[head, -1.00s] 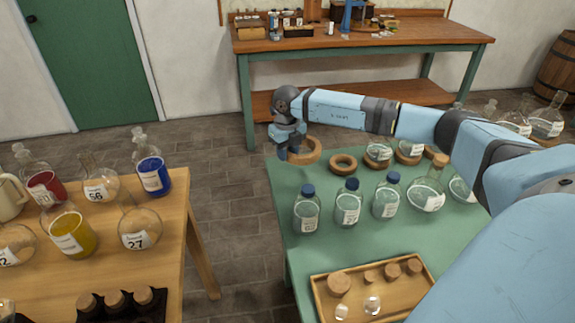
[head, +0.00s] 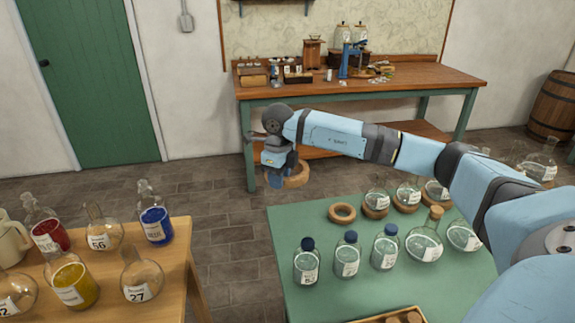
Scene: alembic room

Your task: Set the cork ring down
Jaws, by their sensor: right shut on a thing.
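A cork ring (head: 298,177) is held by my right gripper (head: 280,178) in the head view. The gripper is shut on the ring's left side. The ring hangs in the air beyond the far left corner of the green table (head: 310,223), with the floor behind it. A second cork ring (head: 342,213) lies empty on that table, near its far edge. My left gripper is not in view.
Capped bottles (head: 307,262) and round flasks (head: 424,243) stand on the green table, some flasks on cork rings. A wooden table (head: 196,246) with flasks is at left. A workbench (head: 420,78) stands at the back. The green table's far left corner is clear.

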